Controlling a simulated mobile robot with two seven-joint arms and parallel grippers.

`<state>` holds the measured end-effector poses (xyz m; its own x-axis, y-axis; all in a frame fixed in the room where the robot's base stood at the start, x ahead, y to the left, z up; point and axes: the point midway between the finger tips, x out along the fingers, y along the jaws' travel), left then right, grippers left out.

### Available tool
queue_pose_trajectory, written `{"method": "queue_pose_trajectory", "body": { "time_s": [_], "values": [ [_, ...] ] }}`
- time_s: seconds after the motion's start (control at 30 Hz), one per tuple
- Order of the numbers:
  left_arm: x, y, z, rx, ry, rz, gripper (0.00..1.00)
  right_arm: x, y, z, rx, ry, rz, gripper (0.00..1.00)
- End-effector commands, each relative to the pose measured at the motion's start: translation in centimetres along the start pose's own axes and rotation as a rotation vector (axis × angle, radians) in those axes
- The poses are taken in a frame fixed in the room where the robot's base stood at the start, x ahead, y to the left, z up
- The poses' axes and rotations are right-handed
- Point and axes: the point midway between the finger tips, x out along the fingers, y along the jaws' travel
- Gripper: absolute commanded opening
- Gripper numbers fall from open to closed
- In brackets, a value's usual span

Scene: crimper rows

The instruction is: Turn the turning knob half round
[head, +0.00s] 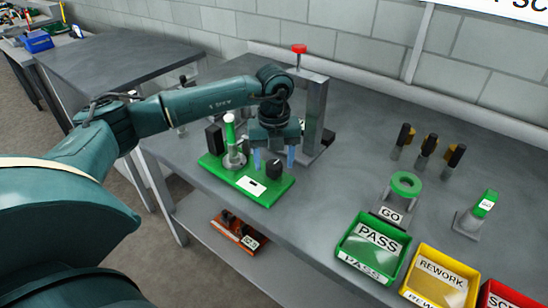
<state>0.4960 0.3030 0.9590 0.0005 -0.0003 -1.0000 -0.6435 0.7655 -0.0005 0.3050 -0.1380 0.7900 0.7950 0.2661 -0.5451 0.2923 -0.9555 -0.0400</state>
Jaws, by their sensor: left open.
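The turning knob (273,169) is a small black knob on the right part of a green base plate (262,198) on the grey bench. My left gripper (274,161) comes down from above at the knob, with its bluish fingers apart. One finger shows to the left of the knob and one to the right. I cannot tell whether either finger touches it. My right gripper is not in view.
A green-topped post (230,133) and a black block (214,138) stand left of the knob. A grey column (316,105) with a red button (299,48) stands behind. A GO gauge (405,185) and green PASS (372,243), yellow REWORK (440,277) and red bins are at right.

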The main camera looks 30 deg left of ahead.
Motion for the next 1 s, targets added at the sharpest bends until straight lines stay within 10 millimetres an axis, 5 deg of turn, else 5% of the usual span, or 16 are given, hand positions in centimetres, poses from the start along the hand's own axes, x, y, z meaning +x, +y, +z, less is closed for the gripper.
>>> {"method": "queue_pose_trajectory", "body": {
  "time_s": [0.3, 0.83, 1.0],
  "values": [
    [0.31, -0.01, -0.03, 0.001, 0.001, 0.0, 0.59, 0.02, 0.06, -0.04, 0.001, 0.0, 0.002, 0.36],
    [0.26, -0.02, -0.03, 0.0, 0.001, 0.0, 0.16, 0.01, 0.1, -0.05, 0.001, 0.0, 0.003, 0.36],
    [0.27, -0.02, -0.03, 0.006, 0.001, 0.0, 0.14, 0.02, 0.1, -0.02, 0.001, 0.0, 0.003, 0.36]
  ]
}}
